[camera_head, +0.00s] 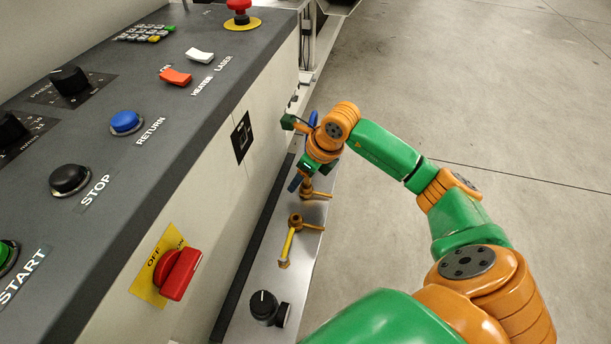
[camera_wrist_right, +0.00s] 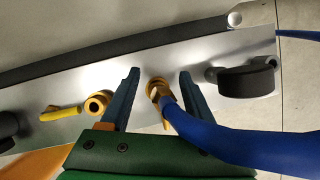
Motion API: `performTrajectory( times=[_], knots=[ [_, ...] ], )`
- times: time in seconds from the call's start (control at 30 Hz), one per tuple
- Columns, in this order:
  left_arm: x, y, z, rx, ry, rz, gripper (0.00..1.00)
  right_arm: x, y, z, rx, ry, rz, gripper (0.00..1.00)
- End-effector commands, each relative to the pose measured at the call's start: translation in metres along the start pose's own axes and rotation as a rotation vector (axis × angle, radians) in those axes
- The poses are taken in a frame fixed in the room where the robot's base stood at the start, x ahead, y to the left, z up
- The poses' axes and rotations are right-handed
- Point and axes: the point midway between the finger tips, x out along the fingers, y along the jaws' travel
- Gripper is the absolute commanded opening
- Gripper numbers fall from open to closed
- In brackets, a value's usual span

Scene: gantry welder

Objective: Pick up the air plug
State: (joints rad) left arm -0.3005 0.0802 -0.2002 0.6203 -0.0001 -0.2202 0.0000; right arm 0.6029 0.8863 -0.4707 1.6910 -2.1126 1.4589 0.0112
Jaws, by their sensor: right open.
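The air plug, a brass-coloured fitting (camera_wrist_right: 158,88) on the end of a thick blue hose (camera_wrist_right: 215,137), shows in the right wrist view. It stands at the metal ledge (camera_wrist_right: 215,52), between the two dark blue fingers of my right gripper (camera_wrist_right: 159,76). The fingers are apart, with a gap on each side of the fitting. In the head view my right gripper (camera_head: 300,184) points down at the ledge beside the machine; the plug is mostly hidden there by the gripper. My left gripper is not in view.
A brass fitting with a yellow lever (camera_head: 290,242) sits close by on the ledge, with a black knob (camera_head: 264,306) nearer. The machine's side wall with a red switch (camera_head: 178,273) rises to the left. Open floor (camera_head: 500,110) lies to the right.

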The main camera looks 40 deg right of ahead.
Motion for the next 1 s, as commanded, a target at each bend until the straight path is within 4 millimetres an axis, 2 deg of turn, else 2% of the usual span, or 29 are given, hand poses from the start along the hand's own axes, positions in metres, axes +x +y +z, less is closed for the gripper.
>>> performTrajectory(
  times=[0.13, 0.37, 0.77, 0.87, 1.0],
  knots=[
    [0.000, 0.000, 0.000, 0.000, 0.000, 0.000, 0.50, 0.000, 0.000, 0.000, 0.000, 0.000, 0.000, 0.62],
    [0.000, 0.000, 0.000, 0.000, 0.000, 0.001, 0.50, -0.001, 0.000, 0.000, 0.000, 0.000, 0.000, 0.00],
    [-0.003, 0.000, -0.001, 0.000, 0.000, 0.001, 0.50, -0.003, 0.000, 0.001, 0.000, 0.000, 0.000, 0.00],
    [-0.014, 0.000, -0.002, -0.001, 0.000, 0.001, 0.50, -0.015, 0.000, 0.006, 0.000, -0.001, 0.000, 0.00],
    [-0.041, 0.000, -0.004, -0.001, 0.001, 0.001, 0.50, -0.045, 0.002, 0.015, -0.001, 0.001, -0.001, 0.00]
  ],
)
